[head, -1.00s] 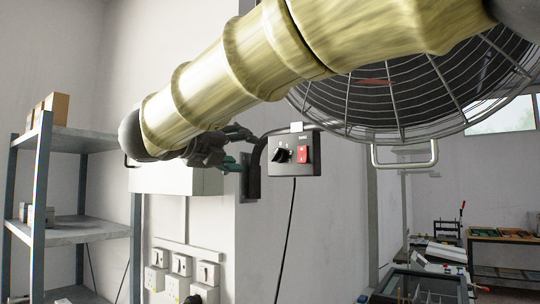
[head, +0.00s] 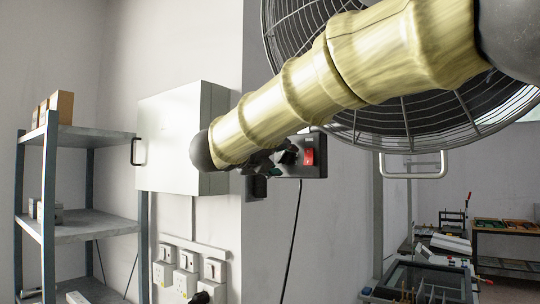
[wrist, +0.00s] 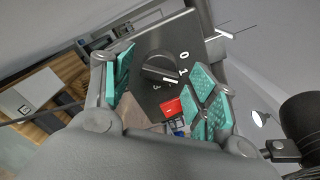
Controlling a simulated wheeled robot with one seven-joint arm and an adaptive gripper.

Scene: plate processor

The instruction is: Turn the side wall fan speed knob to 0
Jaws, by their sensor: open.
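The fan control box is a dark panel (wrist: 148,50) under the wall fan (head: 395,105). Its black speed knob (wrist: 160,70) shows in the wrist view between my open fingers, with numbers around it, including 0 and 1. The knob's white mark points toward the lower right, not at the 0. A red switch (head: 309,157) sits beside the knob; it also shows in the wrist view (wrist: 172,108). My gripper (wrist: 163,88) is open with teal pads on either side of the knob, apparently not touching it. In the head view my arm and gripper partly hide the box and hide the knob.
A white wall cabinet (head: 180,120) stands left of my arm. Wall sockets (head: 187,272) are below it. A metal shelf (head: 85,228) is at the left. A black cable (head: 290,245) hangs below the box.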

